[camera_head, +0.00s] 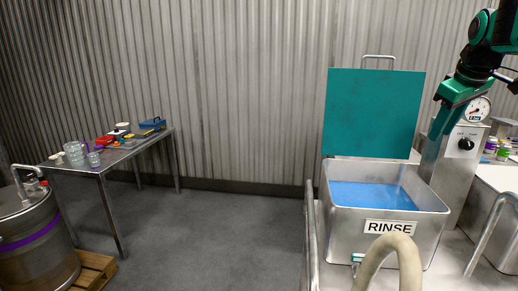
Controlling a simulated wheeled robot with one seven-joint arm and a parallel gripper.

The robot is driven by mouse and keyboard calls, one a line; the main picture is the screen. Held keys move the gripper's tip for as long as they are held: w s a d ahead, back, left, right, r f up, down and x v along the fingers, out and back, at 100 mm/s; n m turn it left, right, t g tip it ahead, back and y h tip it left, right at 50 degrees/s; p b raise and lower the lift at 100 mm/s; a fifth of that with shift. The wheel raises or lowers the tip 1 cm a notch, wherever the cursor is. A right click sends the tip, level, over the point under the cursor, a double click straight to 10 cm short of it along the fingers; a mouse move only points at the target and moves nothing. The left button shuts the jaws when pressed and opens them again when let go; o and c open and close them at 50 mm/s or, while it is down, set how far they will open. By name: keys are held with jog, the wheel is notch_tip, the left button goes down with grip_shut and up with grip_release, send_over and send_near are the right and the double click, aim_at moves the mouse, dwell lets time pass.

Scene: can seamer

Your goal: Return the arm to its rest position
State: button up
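My arm, teal and black, reaches in from the top right corner. Its end, my gripper (436,132), hangs beside the open teal lid, above the right rear of the rinse tub. The view is small and side-on, so I cannot tell whether its fingers are open or shut. I see no object hanging from it. A round gauge (478,109) shows just right of the gripper.
The steel RINSE tub (433,228) holds blue liquid, its teal lid (372,112) raised. A pale hose (392,246) arches in front. A control post (458,165) stands close by. A cluttered side table (108,164) and steel keg (35,245) are left; the middle floor is clear.

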jog(key=s+a+f+m+g, duration=0.1)
jog(key=s+a+f+m, duration=0.1)
jog(key=s+f, duration=0.6)
jog(key=s+a+f+m+g+y, duration=0.1)
jog(key=s+a+f+m+g, duration=0.1)
jog(key=s+f+m, duration=0.3)
jog(key=s+a+f+m+g, duration=0.2)
jog(key=s+f, duration=1)
jog(key=s, duration=0.8)
jog(key=shift+s+a+f+m+y, duration=0.3)
jog(key=shift+f+m+y, duration=0.1)
jog(key=shift+m, duration=0.3)
